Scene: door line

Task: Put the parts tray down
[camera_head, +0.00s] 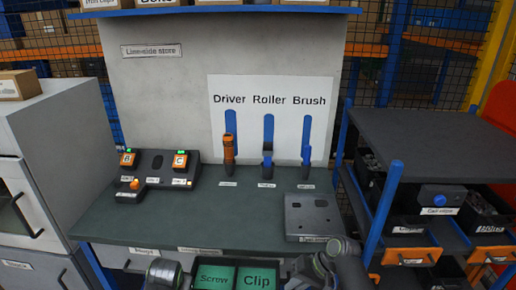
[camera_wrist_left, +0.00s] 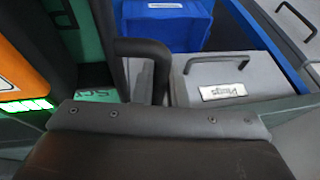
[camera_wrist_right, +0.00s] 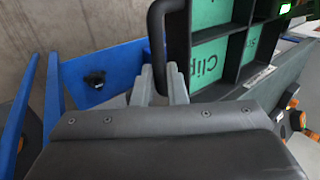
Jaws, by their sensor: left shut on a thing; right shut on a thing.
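The parts tray (camera_head: 237,263) is dark with green compartments marked Screw and Clip. It shows at the bottom of the head view, by the front edge of the bench (camera_head: 230,215); its lower part is cut off. I cannot tell whether the tray touches the bench.
The bench's middle is clear. A charger (camera_head: 165,166) with orange batteries stands at the back left, a grey plate-like fixture (camera_head: 312,214) at the right. Driver (camera_head: 229,150), roller (camera_head: 267,160) and brush (camera_head: 306,150) hang behind. A dark shelf cart (camera_head: 430,140) stands right, a grey cabinet (camera_head: 60,130) left.

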